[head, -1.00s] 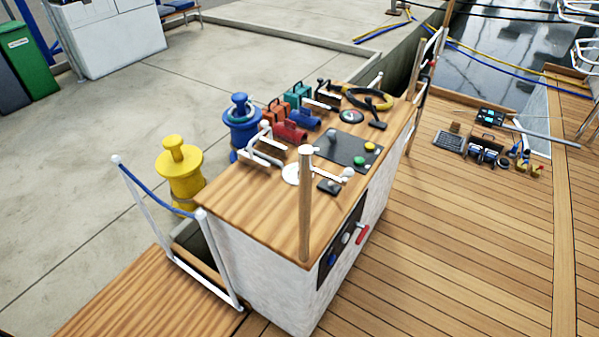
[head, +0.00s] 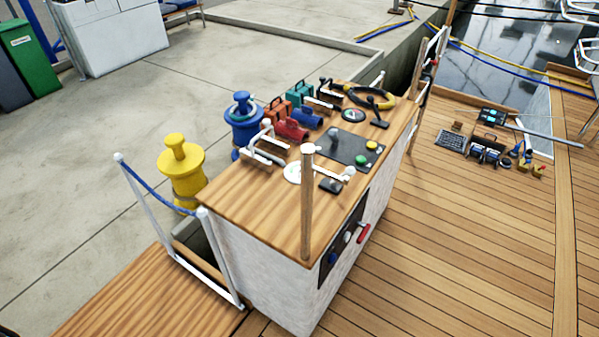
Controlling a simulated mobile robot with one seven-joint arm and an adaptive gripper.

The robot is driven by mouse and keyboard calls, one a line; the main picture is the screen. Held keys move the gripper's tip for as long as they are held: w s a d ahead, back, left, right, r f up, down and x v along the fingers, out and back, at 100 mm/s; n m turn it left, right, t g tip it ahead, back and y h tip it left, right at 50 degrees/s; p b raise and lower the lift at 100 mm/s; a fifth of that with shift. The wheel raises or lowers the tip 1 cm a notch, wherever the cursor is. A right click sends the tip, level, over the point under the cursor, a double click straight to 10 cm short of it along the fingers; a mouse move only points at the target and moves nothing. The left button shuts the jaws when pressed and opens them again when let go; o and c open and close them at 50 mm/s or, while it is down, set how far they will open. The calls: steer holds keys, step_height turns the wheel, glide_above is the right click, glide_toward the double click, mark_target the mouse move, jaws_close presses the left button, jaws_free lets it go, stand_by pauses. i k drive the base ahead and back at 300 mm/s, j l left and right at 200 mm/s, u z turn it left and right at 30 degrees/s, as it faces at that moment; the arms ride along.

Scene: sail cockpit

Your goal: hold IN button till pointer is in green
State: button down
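A wood-topped console (head: 245,195) with white sides stands in the middle of the head view. On its top a dark panel (head: 335,146) carries a grey knob (head: 333,132), a yellow button (head: 371,146) and a green button (head: 361,160). No label is readable, so I cannot tell which is the IN button. A small round dial (head: 353,115) with a dark rim lies behind the panel. A white disc (head: 293,173) lies nearer, partly behind a wooden post. I cannot make out a pointer or a green zone. My gripper is not in view.
The wooden post (head: 307,205) rises at the console's near edge. A red handle (head: 363,233) sticks out of the side panel. Yellow (head: 181,170) and blue (head: 243,125) bollards stand left of the console. Open deck planks (head: 460,250) lie to the right.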

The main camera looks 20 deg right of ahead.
mark_target(361, 160)
steer(key=l+z, duration=0.55)
steer(key=z, duration=0.15)
steer(key=i+l+z, duration=0.1)
steer(key=l+z, duration=0.25)
steer(key=j, duration=0.05)
